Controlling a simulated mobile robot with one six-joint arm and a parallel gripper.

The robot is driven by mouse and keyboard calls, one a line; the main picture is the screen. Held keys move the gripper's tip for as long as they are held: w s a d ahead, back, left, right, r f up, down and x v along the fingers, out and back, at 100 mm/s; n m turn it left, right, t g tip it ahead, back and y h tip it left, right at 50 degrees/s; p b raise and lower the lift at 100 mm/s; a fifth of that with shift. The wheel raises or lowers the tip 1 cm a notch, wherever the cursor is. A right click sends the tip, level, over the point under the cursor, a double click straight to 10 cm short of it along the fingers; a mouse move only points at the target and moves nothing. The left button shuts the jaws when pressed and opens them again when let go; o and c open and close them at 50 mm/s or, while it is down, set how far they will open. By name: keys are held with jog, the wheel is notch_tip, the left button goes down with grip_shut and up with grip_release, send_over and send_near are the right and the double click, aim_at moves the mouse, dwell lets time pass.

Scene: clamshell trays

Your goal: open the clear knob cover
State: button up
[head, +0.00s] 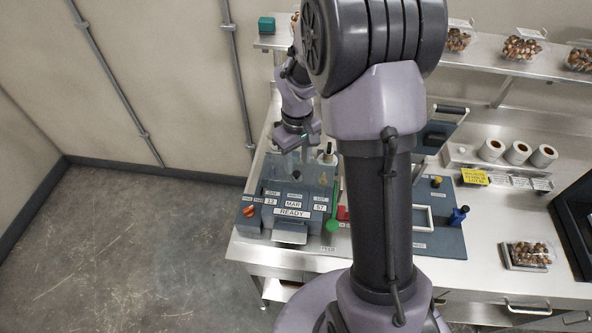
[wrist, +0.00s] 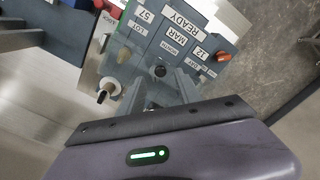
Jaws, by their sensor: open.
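The grey-blue label machine (head: 262,221) stands at the bench's left end, with plates reading MAR, 12, 57 and READY. A clear, faintly tinted knob cover (head: 318,168) is on its rear part, behind the plates. In the wrist view, the clear cover (wrist: 118,70) shows as a see-through panel. A dark round knob (wrist: 160,71) is near the fingertips; I cannot tell if it is on the cover or under it. My gripper (head: 296,150) is above the machine's rear, and its open fingers (wrist: 159,88) reach toward the cover. Contact is unclear, and whether the cover is raised is unclear.
An orange-red knob (head: 249,211) is on the machine's left side. My arm hides the bench's middle. Floor left of the bench is clear.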

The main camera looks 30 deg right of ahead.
aim_at(297, 172)
notch_tip(297, 172, down, 4)
jog(key=shift+r, duration=0.15)
grip_shut()
dwell(1.4)
